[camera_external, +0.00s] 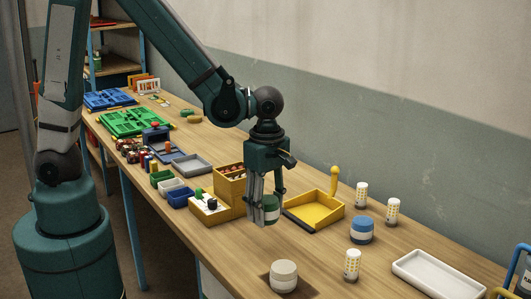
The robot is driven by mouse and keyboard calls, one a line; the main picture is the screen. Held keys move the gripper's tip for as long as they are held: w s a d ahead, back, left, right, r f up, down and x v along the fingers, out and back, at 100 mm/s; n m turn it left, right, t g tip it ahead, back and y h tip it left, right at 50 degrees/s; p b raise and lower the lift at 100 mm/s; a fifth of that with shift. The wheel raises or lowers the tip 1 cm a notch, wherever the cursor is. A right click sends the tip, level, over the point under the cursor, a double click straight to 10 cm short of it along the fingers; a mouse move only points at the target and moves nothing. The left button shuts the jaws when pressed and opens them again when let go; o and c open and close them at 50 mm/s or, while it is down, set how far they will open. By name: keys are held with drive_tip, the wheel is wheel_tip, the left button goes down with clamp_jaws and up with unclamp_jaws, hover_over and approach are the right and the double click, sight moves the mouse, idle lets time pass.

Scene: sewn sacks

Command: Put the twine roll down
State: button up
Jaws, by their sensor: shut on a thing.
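The twine roll (270,208), a short cylinder with green and pale bands, is between the fingers of my gripper (264,212). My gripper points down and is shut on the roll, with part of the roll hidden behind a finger. The roll is upright, at or just above the wooden table (320,258); I cannot tell whether it touches the wood. A similar blue and white roll (361,230) stands on the table to the right. A cream roll (284,276) stands on a dark square patch (308,291) near the front edge.
A yellow tray (335,215) with a yellow-handled tool (334,181) is close right of my gripper, and a yellow box (229,187) close left. Several white dotted cylinders, one here (352,264), and a white tray (438,275) stand right. Bare wood lies between the rolls.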

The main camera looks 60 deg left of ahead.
idle(0.7)
drive_tip(key=w+a+r+n+p, duration=0.15)
drive_tip(key=w+a+n, duration=0.35)
drive_tip(key=w+a, duration=2.1)
drive_tip(key=w+a+n+p, duration=0.1)
drive_tip(key=w+a, duration=0.3)
drive_tip(key=a, duration=1.4)
drive_tip(key=w+a+f+n+p, duration=0.1)
drive_tip(key=w+a+n, duration=0.2)
drive_tip(key=a, duration=1.6)
drive_tip(key=shift+w+a+p, duration=0.25)
drive_tip(key=shift+w+p, duration=0.05)
drive_tip(key=shift+w, duration=0.15)
drive_tip(key=shift+f, duration=0.2)
drive_tip(key=shift+f, duration=3.05)
drive_tip(key=shift+f+p, duration=0.35)
drive_tip(key=shift+f, duration=1.5)
